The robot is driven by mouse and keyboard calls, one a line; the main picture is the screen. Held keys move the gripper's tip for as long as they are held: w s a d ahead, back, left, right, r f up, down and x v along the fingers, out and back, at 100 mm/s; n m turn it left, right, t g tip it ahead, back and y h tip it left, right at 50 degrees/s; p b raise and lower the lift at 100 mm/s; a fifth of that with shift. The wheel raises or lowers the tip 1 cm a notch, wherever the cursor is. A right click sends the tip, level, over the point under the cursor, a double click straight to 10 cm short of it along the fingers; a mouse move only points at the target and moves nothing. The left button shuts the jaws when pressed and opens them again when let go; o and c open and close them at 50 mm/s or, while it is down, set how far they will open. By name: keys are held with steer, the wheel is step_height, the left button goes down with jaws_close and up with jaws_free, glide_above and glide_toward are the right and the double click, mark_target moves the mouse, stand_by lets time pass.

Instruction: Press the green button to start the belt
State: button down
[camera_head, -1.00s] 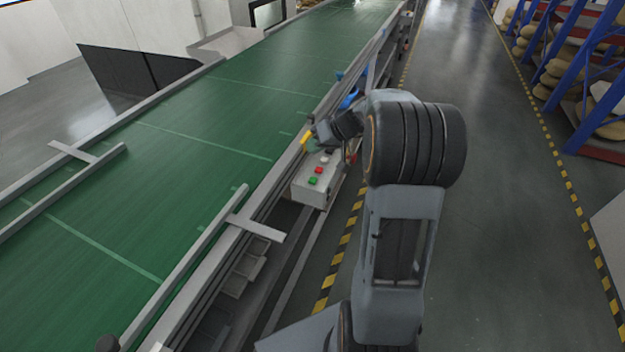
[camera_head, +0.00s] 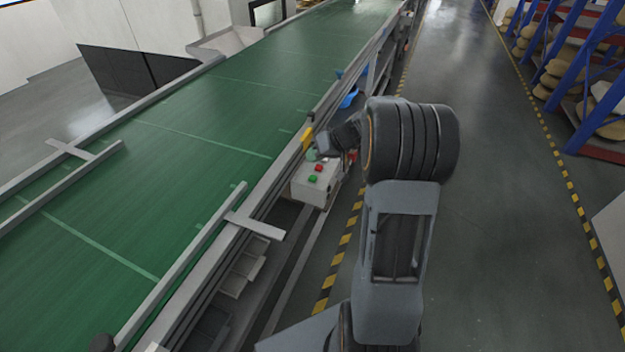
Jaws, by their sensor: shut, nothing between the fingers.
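The green button (camera_head: 313,179) sits on top of a light grey control box (camera_head: 316,194) beside the belt, at its near end. A red button (camera_head: 319,167) sits just behind it. My gripper (camera_head: 312,154) is shut and empty over the far end of the box, behind the red button. It appears apart from the green button; its exact height above the box cannot be told. The far part of the box top is hidden by the gripper. The green conveyor belt (camera_head: 205,125) runs along the left.
A metal side rail (camera_head: 215,270) with a crossbar (camera_head: 255,227) edges the belt near the box. A yellow part (camera_head: 307,138) is on the rail by my gripper. Blue shelving (camera_head: 575,85) stands far right. The grey floor aisle (camera_head: 500,200) between is clear.

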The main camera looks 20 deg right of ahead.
mark_target(314, 176)
step_height(314, 176, down, 3)
steer(key=shift+b, duration=0.75)
steer(key=shift+f+b, duration=0.75)
steer(key=shift+b, duration=0.2)
